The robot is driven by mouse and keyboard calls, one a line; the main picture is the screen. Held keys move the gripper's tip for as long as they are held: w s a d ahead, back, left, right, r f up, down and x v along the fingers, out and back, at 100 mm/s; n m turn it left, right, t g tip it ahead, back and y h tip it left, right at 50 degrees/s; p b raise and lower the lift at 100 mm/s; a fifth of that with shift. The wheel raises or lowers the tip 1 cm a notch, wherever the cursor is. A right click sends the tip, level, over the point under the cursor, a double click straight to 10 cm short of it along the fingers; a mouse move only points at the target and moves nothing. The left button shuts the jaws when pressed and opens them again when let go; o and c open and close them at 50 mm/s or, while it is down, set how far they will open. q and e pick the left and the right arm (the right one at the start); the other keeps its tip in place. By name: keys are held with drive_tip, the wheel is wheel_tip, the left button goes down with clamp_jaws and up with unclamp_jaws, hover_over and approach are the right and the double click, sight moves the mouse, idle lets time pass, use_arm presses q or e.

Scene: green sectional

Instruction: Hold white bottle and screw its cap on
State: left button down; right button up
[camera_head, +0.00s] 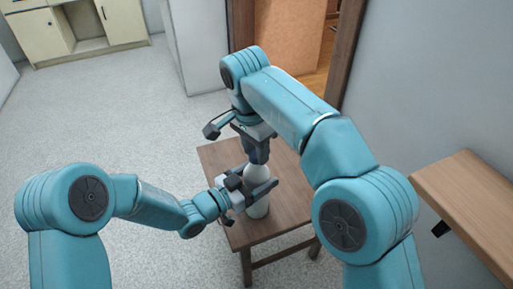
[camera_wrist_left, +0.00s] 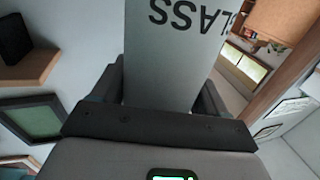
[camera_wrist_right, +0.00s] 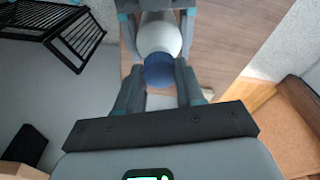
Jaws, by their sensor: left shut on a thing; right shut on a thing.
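The white bottle (camera_head: 258,208) stands upright on a small wooden table in the head view. My left gripper (camera_head: 255,192) comes in level from the left and is shut on the bottle's body. In the left wrist view the bottle's pale side (camera_wrist_left: 165,60), with dark lettering, fills the space between the fingers. My right gripper (camera_head: 257,158) points straight down over the bottle's top. In the right wrist view it is shut on the blue cap (camera_wrist_right: 159,71), in line with the white bottle (camera_wrist_right: 160,34). I cannot tell whether cap and neck touch or how far the threads engage.
The small wooden table (camera_head: 290,190) has bare top around the bottle. A wooden ledge (camera_head: 470,200) juts from the wall at the right. A cream cabinet (camera_head: 90,28) stands far back left. A doorway with a brown frame is behind. The floor at left is clear.

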drive_tip(key=m, duration=0.5)
drive_tip(key=shift+w+a+m+g, duration=0.1)
drive_tip(key=shift+w+m+g, duration=0.05)
drive_tip(key=shift+m+g, duration=0.2)
drive_tip(key=m, duration=0.5)
drive_tip(key=shift+f+g, duration=0.1)
drive_tip(key=shift+g, duration=0.15)
drive_tip(key=m, duration=0.2)
drive_tip(key=shift+m, duration=0.35)
drive_tip(key=o, duration=1.6)
drive_tip(key=shift+c, duration=0.2)
